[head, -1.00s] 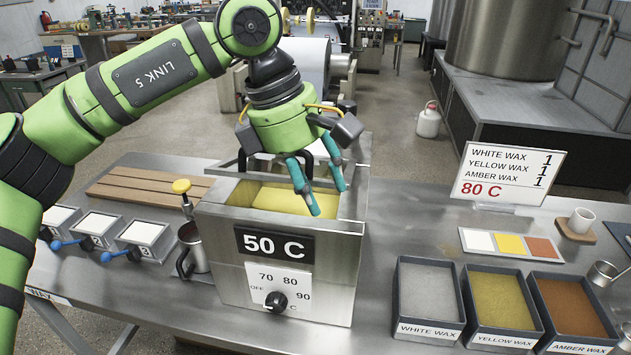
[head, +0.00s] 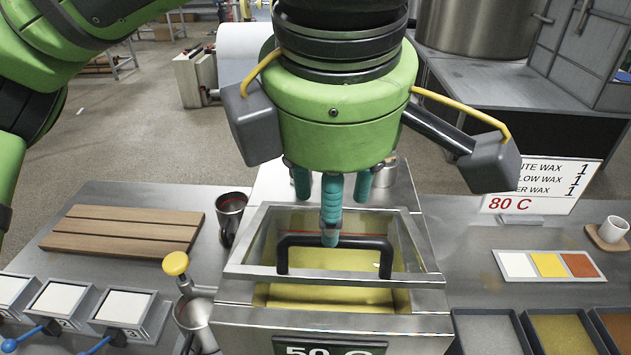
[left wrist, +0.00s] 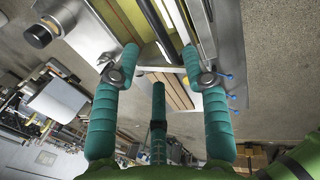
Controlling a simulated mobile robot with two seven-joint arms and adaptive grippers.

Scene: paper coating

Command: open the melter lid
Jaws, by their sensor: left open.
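The melter (head: 240,318) is a steel box with a 50 C panel at its front and yellow wax (head: 335,295) inside. Its lid (head: 262,271) is a metal frame with a clear pane and a black bar handle (head: 284,258). A strip of wax shows uncovered in front of the lid frame; I cannot tell the lid's exact tilt. My left gripper (head: 331,205) is over the lid, fingers pointing down, its front finger at the handle; contact is unclear. In the left wrist view the gripper's (left wrist: 160,80) fingers are spread with nothing clearly between them. My right gripper is not in view.
A yellow-knobbed tool (head: 176,265) and metal cups (head: 231,212) stand left of the melter. Wooden slats (head: 125,232) and numbered trays (head: 122,308) lie further left. Wax bins (head: 490,333), a colour card (head: 548,265) and a sign (head: 545,185) are at right.

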